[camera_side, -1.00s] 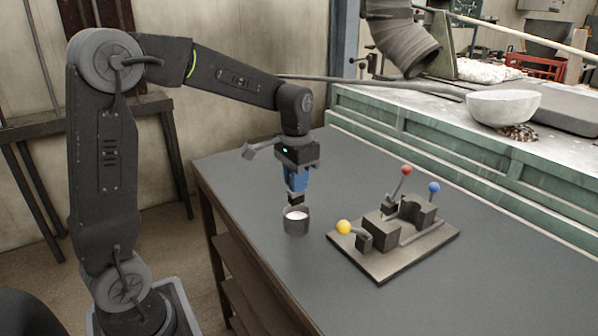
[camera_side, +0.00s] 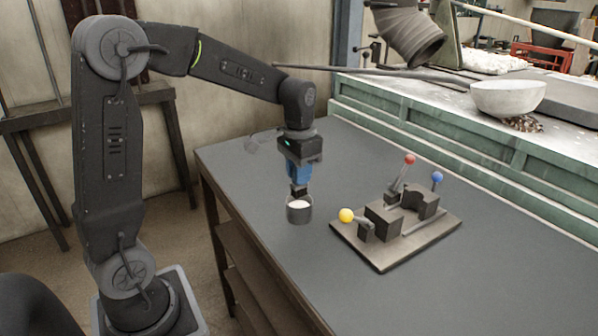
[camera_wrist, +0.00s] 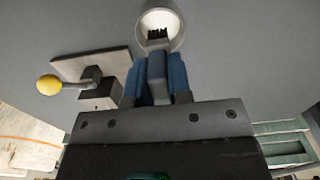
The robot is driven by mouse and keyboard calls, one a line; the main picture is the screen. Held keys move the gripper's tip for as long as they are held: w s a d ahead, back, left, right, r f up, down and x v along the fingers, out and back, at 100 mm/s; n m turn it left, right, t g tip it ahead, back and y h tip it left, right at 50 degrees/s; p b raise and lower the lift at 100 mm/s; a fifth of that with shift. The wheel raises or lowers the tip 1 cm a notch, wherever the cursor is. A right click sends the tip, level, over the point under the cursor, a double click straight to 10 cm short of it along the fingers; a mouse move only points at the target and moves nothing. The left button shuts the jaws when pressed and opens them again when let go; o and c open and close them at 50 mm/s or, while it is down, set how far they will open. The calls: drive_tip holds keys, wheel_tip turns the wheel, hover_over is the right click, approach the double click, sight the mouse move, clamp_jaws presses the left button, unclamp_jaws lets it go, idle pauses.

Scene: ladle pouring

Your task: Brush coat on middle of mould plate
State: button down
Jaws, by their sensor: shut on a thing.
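My gripper (camera_side: 298,182) points down over a small dark pot (camera_side: 299,214) of white coating on the table. In the wrist view, the blue fingers of my gripper (camera_wrist: 157,66) are shut on the grey handle of a brush (camera_wrist: 157,80). Its dark bristles show against the white inside the pot (camera_wrist: 176,37). I cannot tell how deep they reach. The mould plate (camera_side: 386,259) lies to the right of the pot, with dark blocks and ball-ended levers on it. Part of the plate (camera_wrist: 75,65) also shows at left in the wrist view; its middle is partly hidden there.
The levers carry a yellow ball (camera_side: 346,215), a red ball (camera_side: 409,159) and a blue ball (camera_side: 437,177), the red one standing highest. A pale bowl (camera_side: 508,98) sits on the green-sided bench behind. The table (camera_side: 500,270) right of the plate is clear.

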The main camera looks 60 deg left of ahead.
drive_tip(key=shift+f, duration=0.1)
drive_tip(key=shift+f, duration=1.05)
drive_tip(key=shift+f, duration=0.65)
idle(0.6)
drive_tip(key=shift+r, duration=0.1)
idle(0.4)
drive_tip(key=shift+r, duration=3.7)
drive_tip(key=w+d+f+m, duration=0.3)
drive_tip(key=w+d+m, duration=1.2)
drive_tip(key=w+m, duration=0.3)
drive_tip(key=shift+s+f, duration=0.15)
drive_tip(key=shift+f, duration=2.3)
